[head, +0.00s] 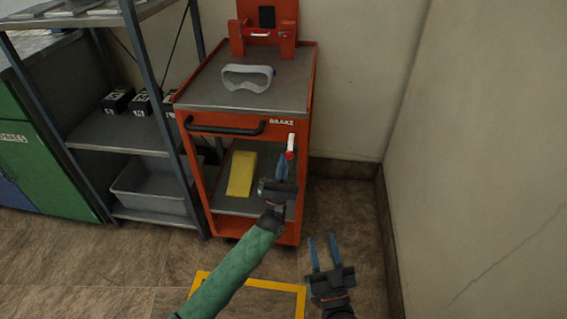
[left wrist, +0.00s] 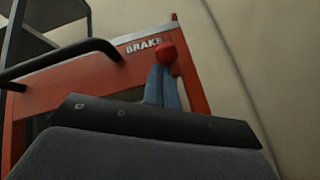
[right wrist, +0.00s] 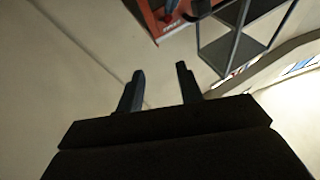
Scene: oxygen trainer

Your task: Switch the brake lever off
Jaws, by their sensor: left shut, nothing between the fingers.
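The brake lever (head: 290,146) is on the front right of the orange cart, below the word BRAKE. It has a red knob and a white upper part that points up in the head view. In the left wrist view its red knob (left wrist: 166,54) is just beyond my fingertips. My left gripper (head: 284,160) is shut and empty, with its tips right below the red knob; I cannot tell whether they touch it. My right gripper (head: 321,240) is open and empty, low to the right of the cart. It also shows open in the right wrist view (right wrist: 158,72).
The orange cart (head: 225,178) has a black handle (head: 225,128), grey goggles (head: 247,77) on top and a yellow item (head: 241,174) on its lower shelf. A grey shelf rack (head: 120,140) stands left. A wall (head: 490,150) is on the right. Yellow tape (head: 285,286) marks the floor.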

